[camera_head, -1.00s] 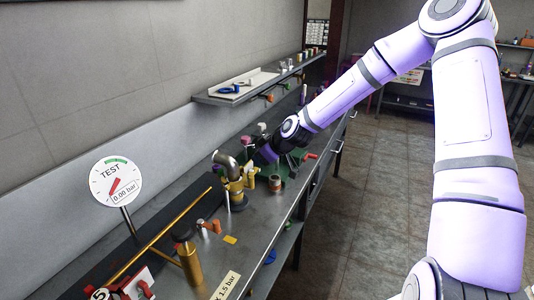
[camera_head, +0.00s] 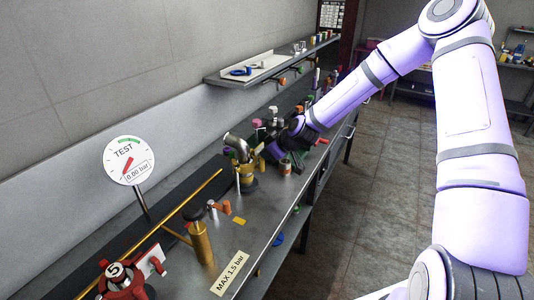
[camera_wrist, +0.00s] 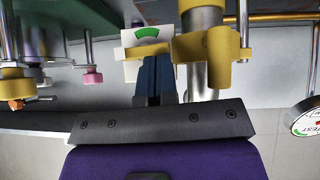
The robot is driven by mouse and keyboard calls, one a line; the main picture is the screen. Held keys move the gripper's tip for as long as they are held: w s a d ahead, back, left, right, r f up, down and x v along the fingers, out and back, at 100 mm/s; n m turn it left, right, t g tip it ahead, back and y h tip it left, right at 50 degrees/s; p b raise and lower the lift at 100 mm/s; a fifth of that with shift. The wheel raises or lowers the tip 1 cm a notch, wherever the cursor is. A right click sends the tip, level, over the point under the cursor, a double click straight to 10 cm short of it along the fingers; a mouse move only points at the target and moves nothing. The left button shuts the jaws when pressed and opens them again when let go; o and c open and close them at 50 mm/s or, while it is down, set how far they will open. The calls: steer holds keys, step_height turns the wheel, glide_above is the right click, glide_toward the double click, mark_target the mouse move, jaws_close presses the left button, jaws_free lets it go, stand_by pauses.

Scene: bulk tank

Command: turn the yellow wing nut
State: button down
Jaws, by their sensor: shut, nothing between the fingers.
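A bent silver pipe (camera_head: 236,146) stands on the bench with a yellow clamp (camera_head: 246,172) around its lower part. In the wrist view, the yellow clamp (camera_wrist: 203,18) encircles the pipe, and a yellow wing-like piece (camera_wrist: 219,45) projects from it; I take this for the wing nut. My gripper (camera_wrist: 156,62) is shut and empty, its blue fingers just left of that piece and overlapping a yellow bar; contact cannot be told. In the head view, my gripper (camera_head: 268,150) is beside the pipe and partly hides the parts behind it.
The TEST gauge (camera_head: 129,160) reads 0.00 bar, left of the pipe. A brass cylinder (camera_head: 200,242), an orange-handled valve (camera_head: 222,207) and a red clamp (camera_head: 124,280) stand nearer. A wall shelf (camera_head: 262,75) is behind. The bench front (camera_head: 262,222) is fairly clear.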

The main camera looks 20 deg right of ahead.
steer(key=shift+s+a+f+n+t+h, duration=0.25)
steer(key=shift+n+t+h, duration=0.35)
steer(key=shift+t+h, duration=0.15)
steer(key=shift+r, duration=0.15)
